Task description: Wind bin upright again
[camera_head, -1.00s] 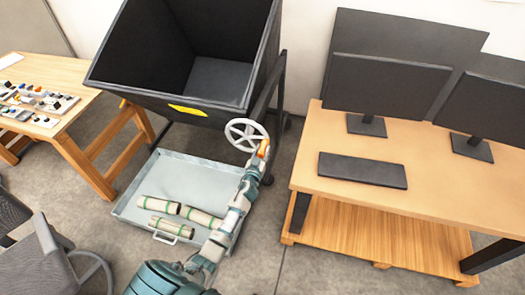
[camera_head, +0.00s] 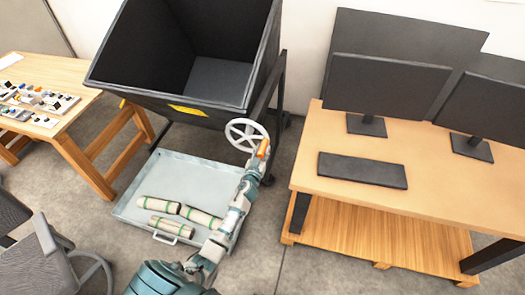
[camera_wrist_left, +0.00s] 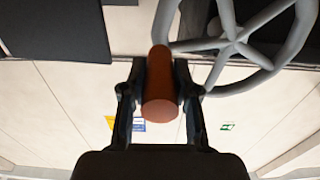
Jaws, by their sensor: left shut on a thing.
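The black bin (camera_head: 205,60) stands tilted on its dark frame, its open mouth facing me, with a yellow label on the front lip. A grey spoked hand wheel (camera_head: 247,134) is at the bin's lower right corner; it also shows in the left wrist view (camera_wrist_left: 238,32). My left gripper (camera_head: 264,149) is at the wheel's lower right rim. In the left wrist view, my left gripper (camera_wrist_left: 160,90) is shut on the wheel's orange-brown handle (camera_wrist_left: 160,72). My right gripper is not in view.
A grey metal tray (camera_head: 135,205) with several rolled bundles (camera_head: 172,228) lies on the floor below the bin. A wooden desk (camera_head: 430,200) with monitors is at right, a wooden table (camera_head: 70,110) with small parts at left. An office chair (camera_head: 45,255) is at lower left.

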